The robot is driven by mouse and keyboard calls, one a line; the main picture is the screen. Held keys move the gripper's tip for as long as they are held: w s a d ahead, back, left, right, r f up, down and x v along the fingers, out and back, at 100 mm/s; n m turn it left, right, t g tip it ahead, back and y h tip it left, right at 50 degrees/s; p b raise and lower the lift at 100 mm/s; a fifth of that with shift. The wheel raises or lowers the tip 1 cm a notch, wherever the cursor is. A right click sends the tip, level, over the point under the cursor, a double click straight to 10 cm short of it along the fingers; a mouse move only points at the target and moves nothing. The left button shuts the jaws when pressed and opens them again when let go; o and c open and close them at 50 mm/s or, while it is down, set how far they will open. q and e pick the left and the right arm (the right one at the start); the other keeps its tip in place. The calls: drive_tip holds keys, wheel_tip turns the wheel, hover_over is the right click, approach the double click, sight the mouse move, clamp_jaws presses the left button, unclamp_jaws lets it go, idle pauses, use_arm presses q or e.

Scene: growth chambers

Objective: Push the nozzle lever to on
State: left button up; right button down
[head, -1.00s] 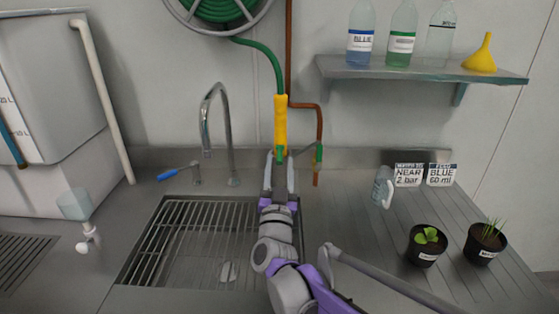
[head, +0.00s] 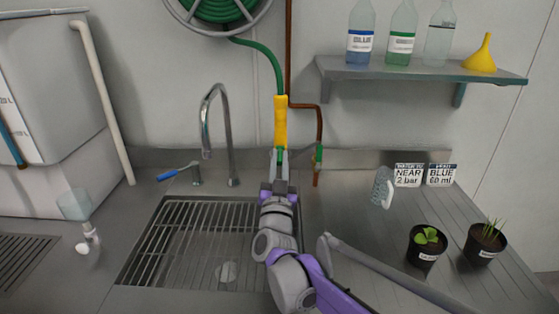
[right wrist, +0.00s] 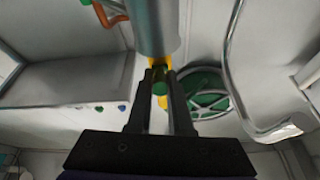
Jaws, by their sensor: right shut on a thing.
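The yellow nozzle (head: 281,122) hangs upright from the green hose (head: 262,52) in front of the back wall. A short green part shows at its lower end. My right gripper (head: 279,158) reaches up from below to that end. In the right wrist view, the fingers of my right gripper (right wrist: 160,90) are close together on the yellow and green lower part of the nozzle (right wrist: 160,72). A grey cylinder covers part of that view. I cannot make out the nozzle's lever or its setting. My left gripper is not in view.
A copper pipe (head: 319,125) with a green handle is close right of the nozzle. A tall faucet (head: 229,130) and blue lever (head: 180,170) stand left. The shelf (head: 420,75) holds bottles and a yellow funnel. Potted plants (head: 427,252) stand right.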

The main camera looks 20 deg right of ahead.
drive_tip(key=shift+f, duration=0.1)
drive_tip(key=shift+w+f+t, duration=0.15)
drive_tip(key=shift+f+t, duration=0.05)
drive_tip(key=shift+t, duration=0.5)
drive_tip(key=c, duration=0.8)
unclamp_jaws()
drive_tip(key=v, duration=1.1)
drive_tip(key=shift+w+b, duration=0.1)
drive_tip(key=shift+b, duration=0.3)
